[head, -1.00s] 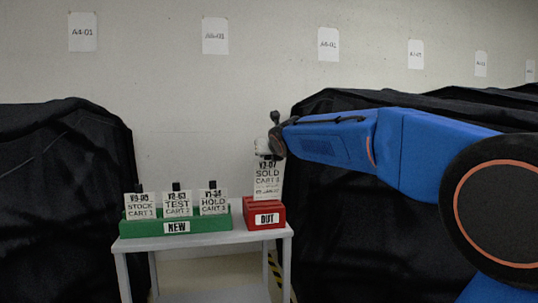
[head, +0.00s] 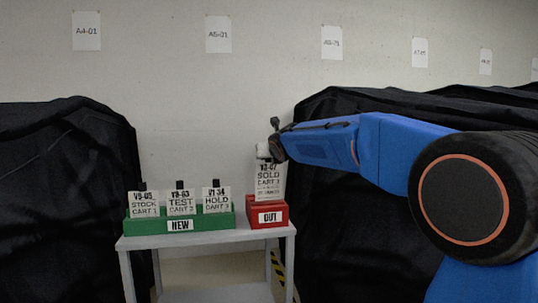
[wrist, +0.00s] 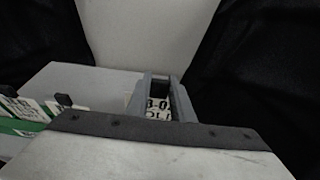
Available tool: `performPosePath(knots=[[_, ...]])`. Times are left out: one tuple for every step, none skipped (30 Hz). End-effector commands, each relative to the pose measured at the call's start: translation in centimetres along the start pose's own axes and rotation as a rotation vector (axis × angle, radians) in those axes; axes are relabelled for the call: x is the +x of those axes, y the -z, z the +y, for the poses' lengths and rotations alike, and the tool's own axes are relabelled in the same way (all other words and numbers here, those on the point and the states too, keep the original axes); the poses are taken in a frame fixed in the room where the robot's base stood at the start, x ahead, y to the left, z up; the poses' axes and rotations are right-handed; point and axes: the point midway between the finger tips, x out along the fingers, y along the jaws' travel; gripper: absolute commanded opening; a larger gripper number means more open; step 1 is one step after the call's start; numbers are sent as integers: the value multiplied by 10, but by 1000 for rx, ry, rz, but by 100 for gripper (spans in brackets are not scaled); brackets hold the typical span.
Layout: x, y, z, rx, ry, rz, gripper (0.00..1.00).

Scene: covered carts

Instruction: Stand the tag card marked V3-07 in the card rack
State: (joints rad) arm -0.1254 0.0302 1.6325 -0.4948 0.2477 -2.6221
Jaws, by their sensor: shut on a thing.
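The white tag card marked V3-07 SOLD CART 3 (head: 269,182) is upright at the red holder marked OUT (head: 282,205). My gripper (head: 264,153) is shut on its top end from above. In the wrist view the card's dark top and part of its print (wrist: 158,107) show between my fingers (wrist: 159,88). The card's lower edge meets the holder's top in the picture; I cannot tell whether it sits in a slot. A green rack marked NEW (head: 150,226) holds three upright cards: STOCK (head: 144,206), TEST (head: 181,203) and HOLD (head: 216,201).
Both holders stand on a small grey table (head: 205,240), the green one left of the red. Black-draped carts flank it at left (head: 65,200) and right (head: 345,225). The space above the green rack is clear up to the wall.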

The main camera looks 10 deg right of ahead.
Motion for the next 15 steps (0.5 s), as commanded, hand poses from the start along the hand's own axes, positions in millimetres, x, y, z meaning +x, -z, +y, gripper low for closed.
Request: performPosePath(knots=[[1,3,0,-2,0,0,0],[1,4,0,-1,0,0,0],[2,7,0,0,0,1,0],[2,9,0,-1,0,1,0],[3,10,0,-2,0,2,0],[4,13,0,-1,0,2,0],[4,14,0,0,0,1,0],[5,15,0,-1,0,1,0],[5,17,0,-1,0,0,0],[6,19,0,0,0,0,0],[6,20,0,-1,0,0,0],[7,23,0,-1,1,0,0],[8,25,0,0,1,1,0],[8,26,0,-1,1,1,0],[9,28,0,-1,1,1,0]])
